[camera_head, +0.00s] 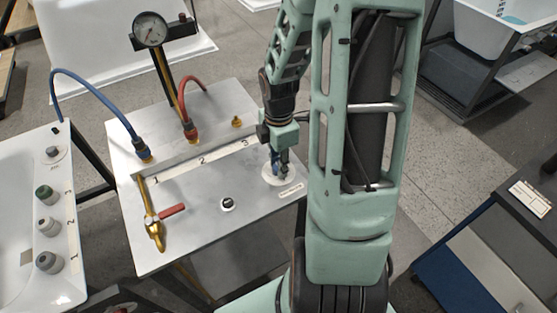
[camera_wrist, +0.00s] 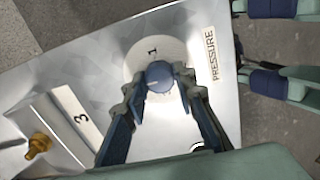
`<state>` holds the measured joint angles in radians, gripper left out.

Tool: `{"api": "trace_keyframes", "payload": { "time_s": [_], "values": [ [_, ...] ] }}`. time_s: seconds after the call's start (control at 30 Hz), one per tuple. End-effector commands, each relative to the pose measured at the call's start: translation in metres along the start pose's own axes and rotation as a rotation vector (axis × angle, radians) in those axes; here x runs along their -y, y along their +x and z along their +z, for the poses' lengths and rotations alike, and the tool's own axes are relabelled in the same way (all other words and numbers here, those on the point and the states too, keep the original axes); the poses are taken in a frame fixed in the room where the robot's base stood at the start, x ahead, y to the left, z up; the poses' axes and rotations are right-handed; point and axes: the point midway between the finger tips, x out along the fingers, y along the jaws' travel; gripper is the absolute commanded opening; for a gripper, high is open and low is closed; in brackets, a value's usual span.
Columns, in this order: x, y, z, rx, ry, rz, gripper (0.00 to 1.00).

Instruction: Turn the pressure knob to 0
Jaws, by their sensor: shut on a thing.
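The pressure knob (camera_wrist: 160,76) is a round blue knob on a pale dial plate (camera_wrist: 148,57), with the word PRESSURE printed beside it on the metal panel. A "1" shows on the dial above the knob in the wrist view; no 0 is legible, and I cannot read the knob's setting surely. My gripper (camera_wrist: 161,84) is shut on the knob, one finger on each side. In the head view my gripper (camera_head: 281,166) points down at the dial plate (camera_head: 270,178) at the panel's right, hiding much of the knob.
A small black-and-white knob (camera_head: 227,204) and a brass valve with a red handle (camera_head: 172,211) lie left on the panel. Blue (camera_head: 95,92) and red hoses (camera_head: 190,85) rise at the back near a gauge (camera_head: 150,29). A white panel with several knobs (camera_head: 46,225) stands left.

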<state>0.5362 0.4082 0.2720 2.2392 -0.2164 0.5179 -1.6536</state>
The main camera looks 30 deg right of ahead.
Motion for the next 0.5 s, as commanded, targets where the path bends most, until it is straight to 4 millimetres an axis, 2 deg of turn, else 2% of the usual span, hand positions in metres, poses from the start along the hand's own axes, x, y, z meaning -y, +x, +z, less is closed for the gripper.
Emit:
{"api": "trace_keyframes", "payload": {
  "time_s": [0.5],
  "values": [
    [0.0006,0.0004,0.0005,0.001,-0.065,-0.001,0.01]
  ]
}}
